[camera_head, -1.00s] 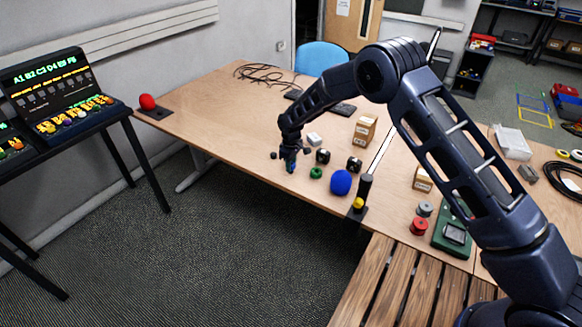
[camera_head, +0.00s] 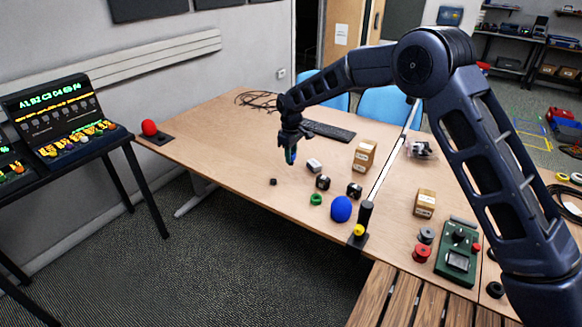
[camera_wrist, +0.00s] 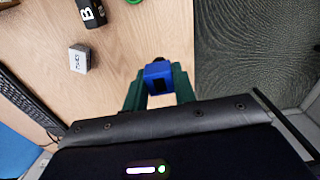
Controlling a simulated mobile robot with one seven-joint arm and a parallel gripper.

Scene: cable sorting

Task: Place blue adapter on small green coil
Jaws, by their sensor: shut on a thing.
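The blue adapter (camera_wrist: 159,77) is a small blue block with a dark opening, held between the green fingers of my gripper (camera_wrist: 158,86) in the wrist view. In the head view my gripper (camera_head: 290,155) is raised above the table, with the adapter hardly visible between its fingers. The small green coil (camera_head: 316,199) lies flat on the table, to the right of and nearer than my gripper. A bit of green ring (camera_wrist: 135,1) shows at the top edge of the wrist view.
A keyboard (camera_head: 330,131) and cardboard box (camera_head: 364,154) are behind. The table's left middle is clear.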

